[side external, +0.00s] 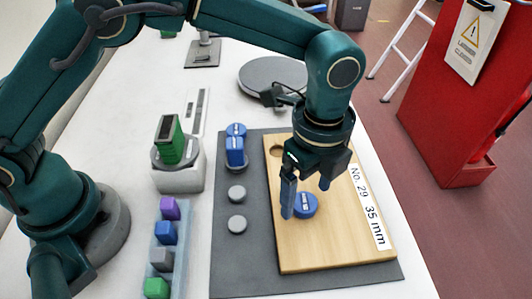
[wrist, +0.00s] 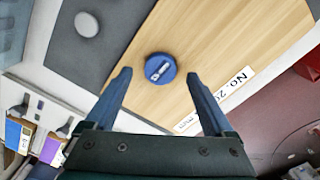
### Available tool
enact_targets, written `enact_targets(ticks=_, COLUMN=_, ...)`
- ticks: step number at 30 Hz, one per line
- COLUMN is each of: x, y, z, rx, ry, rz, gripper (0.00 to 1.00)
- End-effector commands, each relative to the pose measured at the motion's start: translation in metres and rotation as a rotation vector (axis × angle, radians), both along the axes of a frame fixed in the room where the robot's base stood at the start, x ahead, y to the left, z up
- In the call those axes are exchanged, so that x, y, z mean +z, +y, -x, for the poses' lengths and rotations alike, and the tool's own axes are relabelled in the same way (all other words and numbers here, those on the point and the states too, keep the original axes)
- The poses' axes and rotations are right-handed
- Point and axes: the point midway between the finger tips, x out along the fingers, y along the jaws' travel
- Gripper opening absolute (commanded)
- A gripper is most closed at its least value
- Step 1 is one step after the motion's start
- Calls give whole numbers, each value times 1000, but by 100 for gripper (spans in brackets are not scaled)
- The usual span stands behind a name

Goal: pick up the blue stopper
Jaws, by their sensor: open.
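The blue stopper (side external: 306,206) is a round blue piece with a white label on its top. It sits on the wooden board (side external: 345,240), which is marked "No. 29 35 mm". In the wrist view the stopper (wrist: 160,68) shows between the fingertips. My gripper (side external: 305,200) is open and points down over the board, one finger on each side of the stopper in the picture. In the wrist view its fingers (wrist: 158,74) are apart with nothing held. How far the tips are above the board is hard to tell.
The board lies on a dark mat (side external: 228,265) with grey discs (side external: 237,194) and other blue pieces (side external: 235,150). A rail of coloured blocks (side external: 182,262) and a white scale bearing a green block (side external: 180,178) stand left. A round grey plate (side external: 272,68) lies behind.

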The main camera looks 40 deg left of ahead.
Motion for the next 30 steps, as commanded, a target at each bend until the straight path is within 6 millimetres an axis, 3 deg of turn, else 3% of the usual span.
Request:
enact_targets(ticks=6, x=-17, y=1, z=0, rx=1, ry=1, rz=0, gripper=88)
enact_targets(ticks=13, x=-18, y=1, z=0, rx=1, ry=-1, rz=0, gripper=88)
enact_targets(ticks=14, x=-18, y=1, z=0, rx=1, ry=-1, rz=0, gripper=84)
enact_targets(ticks=18, x=-18, y=0, z=0, rx=1, ry=-1, rz=0, gripper=30)
enact_targets(ticks=21, x=-17, y=0, z=0, rx=1, ry=-1, rz=0, gripper=0)
enact_targets(ticks=30, x=-15, y=0, z=0, rx=1, ry=-2, rz=1, gripper=0)
